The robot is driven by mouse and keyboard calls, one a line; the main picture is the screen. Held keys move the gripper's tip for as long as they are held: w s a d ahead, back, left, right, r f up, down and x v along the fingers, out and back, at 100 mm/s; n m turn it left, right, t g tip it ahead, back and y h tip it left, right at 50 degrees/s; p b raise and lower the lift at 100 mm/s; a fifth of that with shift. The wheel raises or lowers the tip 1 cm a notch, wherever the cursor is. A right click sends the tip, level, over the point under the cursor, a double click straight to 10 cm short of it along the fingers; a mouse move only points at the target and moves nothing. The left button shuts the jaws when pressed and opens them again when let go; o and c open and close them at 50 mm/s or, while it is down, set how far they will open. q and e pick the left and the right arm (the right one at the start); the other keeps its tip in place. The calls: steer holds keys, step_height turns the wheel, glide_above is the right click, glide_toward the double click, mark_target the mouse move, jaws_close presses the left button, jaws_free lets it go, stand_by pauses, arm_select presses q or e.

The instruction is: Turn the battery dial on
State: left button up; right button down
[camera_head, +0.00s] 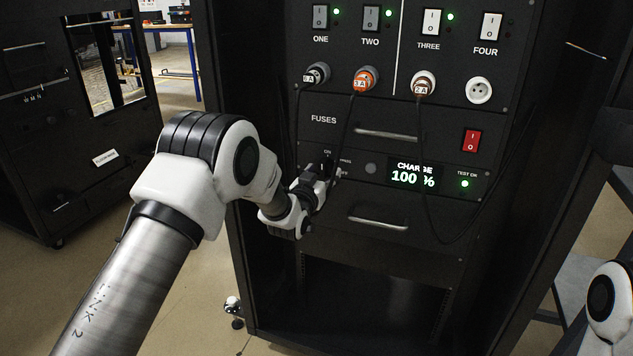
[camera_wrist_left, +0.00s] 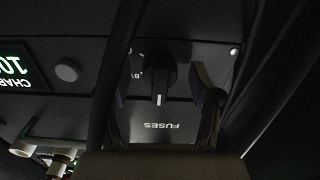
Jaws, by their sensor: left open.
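The battery dial (camera_wrist_left: 158,78) is a black knob on the black rack panel (camera_wrist_left: 195,45). It shows in the upside-down left wrist view with its white mark toward the FUSES label, which is upward on the rack. My left gripper (camera_wrist_left: 160,86) is open, with one finger on each side of the dial; I cannot tell whether either touches it. In the head view the left gripper (camera_head: 326,172) is at the panel beside the ON label and largely covers the dial. My right gripper is out of view; only part of my right arm shows at the right edge.
The charge display (camera_head: 413,176) reads 100 %, and the green TEST OK light (camera_head: 465,184) is lit. A red switch (camera_head: 471,140), drawer handles and several fuse plugs with hanging cables are nearby. Black cables cross close to my left gripper. Another dark cabinet (camera_head: 60,150) stands at left.

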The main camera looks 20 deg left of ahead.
arm_select(q)
steer(key=s, duration=1.1)
steer(key=shift+a, duration=0.2)
steer(key=s+f+g, duration=0.4)
steer(key=s+f, duration=0.3)
steer(key=f, duration=0.6)
steer(key=s+f+g, duration=0.3)
steer(key=s+f, duration=0.4)
steer(key=f, duration=0.6)
steer(key=s+a+f+g, duration=0.1)
steer(key=s+f+g, duration=0.25)
steer(key=s, duration=0.45)
steer(key=s+f+g, duration=0.2)
steer(key=s+f, duration=0.3)
steer(key=s, duration=0.4)
steer(key=s+g, duration=0.5)
steer(key=s, duration=0.8)
step_height(320, 180, up, 24)
steer(key=p, duration=2.4)
steer(key=shift+f+n+y, duration=0.15)
steer(key=shift+n+y, duration=0.15)
